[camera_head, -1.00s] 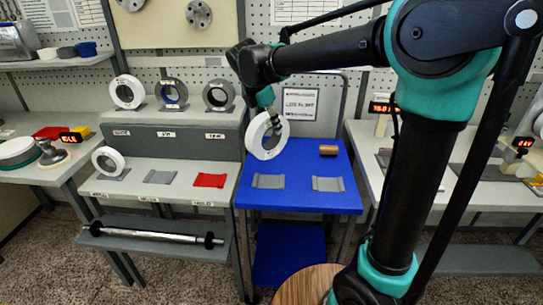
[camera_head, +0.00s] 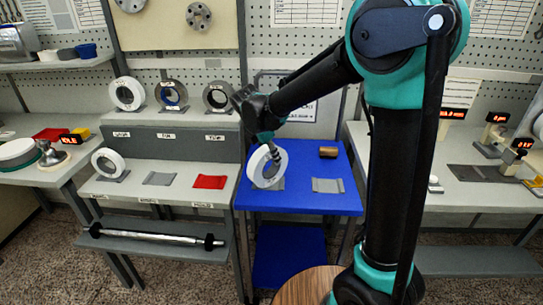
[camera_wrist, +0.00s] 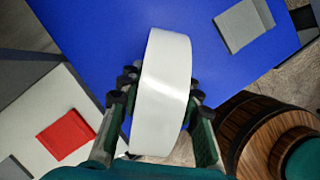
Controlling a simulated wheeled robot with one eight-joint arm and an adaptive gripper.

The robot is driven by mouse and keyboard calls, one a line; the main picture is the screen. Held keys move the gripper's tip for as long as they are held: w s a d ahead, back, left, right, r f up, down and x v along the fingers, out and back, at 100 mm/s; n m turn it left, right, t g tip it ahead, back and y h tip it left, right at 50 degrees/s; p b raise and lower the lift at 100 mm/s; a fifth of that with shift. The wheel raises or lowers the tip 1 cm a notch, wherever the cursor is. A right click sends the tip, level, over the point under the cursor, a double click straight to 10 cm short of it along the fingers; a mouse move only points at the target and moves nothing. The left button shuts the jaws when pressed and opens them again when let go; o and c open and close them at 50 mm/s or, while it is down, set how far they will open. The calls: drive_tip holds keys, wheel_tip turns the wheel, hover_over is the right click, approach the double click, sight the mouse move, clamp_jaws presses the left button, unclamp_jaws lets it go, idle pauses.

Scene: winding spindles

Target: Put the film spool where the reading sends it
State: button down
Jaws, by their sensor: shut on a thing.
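The white film spool (camera_head: 267,166) is a ring-shaped roll held upright over the left grey cradle (camera_head: 279,184) on the blue table (camera_head: 300,204). My gripper (camera_head: 270,155) is shut on the spool. In the wrist view the spool's broad white rim (camera_wrist: 163,90) lies between my two fingers (camera_wrist: 160,100). The right grey cradle (camera_head: 327,185) is empty and also shows in the wrist view (camera_wrist: 243,25). I cannot tell whether the spool touches the left cradle. Red-lit readouts stand on the side benches, one at the left (camera_head: 71,139) and several at the right; their digits are unclear.
A brown cylinder (camera_head: 328,152) lies at the back of the blue table. The left rack holds several rings on its upper step, a white ring (camera_head: 108,163), an empty grey pad (camera_head: 159,179) and a red pad (camera_head: 209,182). A metal bar (camera_head: 150,235) lies on the shelf below.

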drive_tip(key=c, duration=1.1)
unclamp_jaws()
drive_tip(key=shift+f, duration=0.1)
drive_tip(key=shift+o, duration=0.2)
drive_tip(key=v, duration=1.2)
drive_tip(key=s+d+f+m+y, duration=0.1)
drive_tip(key=d+f+m, duration=0.2)
drive_tip(key=d+m, duration=0.15)
drive_tip(key=s+d+f+m, duration=0.1)
drive_tip(key=d+f+m, duration=0.2)
drive_tip(key=d, duration=0.3)
drive_tip(key=s+d+f+m+t+y, duration=0.1)
drive_tip(key=s+d+f+m+y, duration=0.1)
drive_tip(key=s+d+f+m, duration=1.2)
drive_tip(key=s+d+m, duration=0.1)
drive_tip(key=m, duration=0.4)
drive_tip(key=shift+d, duration=0.2)
drive_tip(key=shift+s, duration=0.1)
